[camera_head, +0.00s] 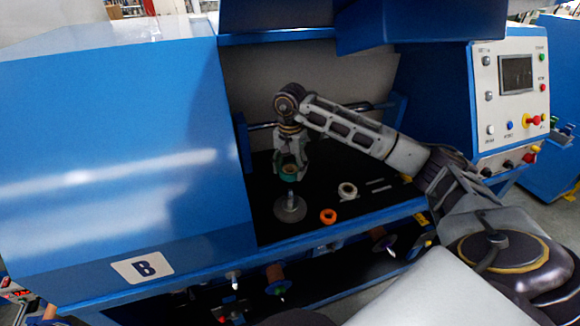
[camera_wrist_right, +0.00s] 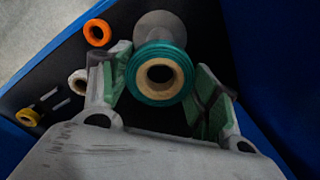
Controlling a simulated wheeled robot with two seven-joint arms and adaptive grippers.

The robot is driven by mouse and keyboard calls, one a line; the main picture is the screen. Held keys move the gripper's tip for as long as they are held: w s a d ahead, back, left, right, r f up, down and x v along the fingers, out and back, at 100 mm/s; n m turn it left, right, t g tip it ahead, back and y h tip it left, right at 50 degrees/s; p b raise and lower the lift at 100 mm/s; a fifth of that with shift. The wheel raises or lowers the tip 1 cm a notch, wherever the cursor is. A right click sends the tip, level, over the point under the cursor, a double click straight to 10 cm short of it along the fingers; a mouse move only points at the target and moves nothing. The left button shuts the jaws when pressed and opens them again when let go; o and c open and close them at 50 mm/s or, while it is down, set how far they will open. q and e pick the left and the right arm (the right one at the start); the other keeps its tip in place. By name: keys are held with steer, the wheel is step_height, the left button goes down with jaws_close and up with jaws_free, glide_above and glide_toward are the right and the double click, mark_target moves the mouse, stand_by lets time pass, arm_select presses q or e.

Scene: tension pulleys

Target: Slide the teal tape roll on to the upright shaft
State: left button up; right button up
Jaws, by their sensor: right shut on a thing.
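The teal tape roll (camera_head: 288,173) is held between the fingers of my right gripper (camera_head: 290,166). In the right wrist view the roll (camera_wrist_right: 137,75) shows its tan core and dark centre hole, with a green-padded finger on either side. The upright shaft (camera_head: 290,194) stands below the roll on a round grey base (camera_head: 290,209). The roll looks to be above or at the shaft's top; I cannot tell whether the shaft enters the hole. The grey base (camera_wrist_right: 160,22) shows partly behind the roll in the wrist view. My left gripper is not in view.
An orange roll (camera_head: 328,216) and a white roll (camera_head: 347,191) lie on the black floor of the blue machine, right of the base. Blue machine walls stand left and right, with a control panel (camera_head: 512,92).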

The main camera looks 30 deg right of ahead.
mark_target(290, 190)
steer(key=shift+f+b, duration=1.4)
steer(key=shift+f, duration=1.65)
steer(key=shift+f+b, duration=0.2)
steer(key=shift+b, duration=0.1)
steer(key=shift+b, duration=0.3)
steer(key=shift+f+b, duration=2.5)
steer(key=shift+f, duration=0.4)
stand_by(1.4)
